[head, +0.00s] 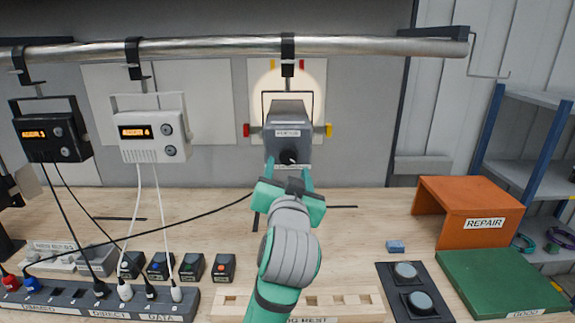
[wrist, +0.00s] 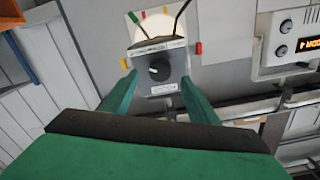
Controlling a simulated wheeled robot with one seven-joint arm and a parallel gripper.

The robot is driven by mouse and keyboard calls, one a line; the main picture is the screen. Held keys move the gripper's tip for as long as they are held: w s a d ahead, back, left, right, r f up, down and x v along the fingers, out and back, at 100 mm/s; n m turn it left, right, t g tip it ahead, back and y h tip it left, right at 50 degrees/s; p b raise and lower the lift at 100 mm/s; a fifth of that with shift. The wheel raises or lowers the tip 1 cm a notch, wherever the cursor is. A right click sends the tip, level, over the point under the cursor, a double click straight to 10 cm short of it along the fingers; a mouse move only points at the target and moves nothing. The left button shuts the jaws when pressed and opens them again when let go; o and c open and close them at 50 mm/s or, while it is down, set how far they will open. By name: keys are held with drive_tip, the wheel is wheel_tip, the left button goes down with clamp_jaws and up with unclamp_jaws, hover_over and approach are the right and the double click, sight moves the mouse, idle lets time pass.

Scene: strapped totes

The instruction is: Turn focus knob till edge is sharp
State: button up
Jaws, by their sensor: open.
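A grey lamp housing (head: 288,118) hangs from the overhead rail, with a small label on its front. Its dark round focus knob (head: 288,157) is partly hidden by my gripper in the head view; the knob (wrist: 158,70) shows plainly in the wrist view. A pale disc of light (head: 306,75) falls on the wall panel behind the housing; its edge looks rather soft, but is small in view. My gripper (head: 289,174) is open, facing the housing.
Red and yellow tabs (head: 246,130) flank the housing. A white radio-like unit (head: 153,130) and a black one (head: 52,130) hang at left. Cables cross the bench to a power strip (head: 85,303). An orange repair box (head: 468,205) and green mat (head: 505,280) are at right.

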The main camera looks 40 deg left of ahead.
sight(288, 159)
drive_tip(key=v, duration=0.5)
drive_tip(key=shift+s+d, duration=0.25)
drive_tip(key=shift+s, duration=0.1)
idle(0.6)
drive_tip(key=w+a+n, duration=0.1)
drive_tip(key=w+a, duration=0.1)
drive_tip(key=w, duration=0.1)
drive_tip(key=w+a+n, duration=0.1)
drive_tip(key=w+a, duration=0.1)
drive_tip(key=w, duration=0.1)
drive_tip(key=w+a+n, duration=0.2)
drive_tip(key=w, duration=0.1)
drive_tip(key=shift+a, duration=0.2)
drive_tip(key=shift+d, duration=0.1)
drive_tip(key=c, duration=1)
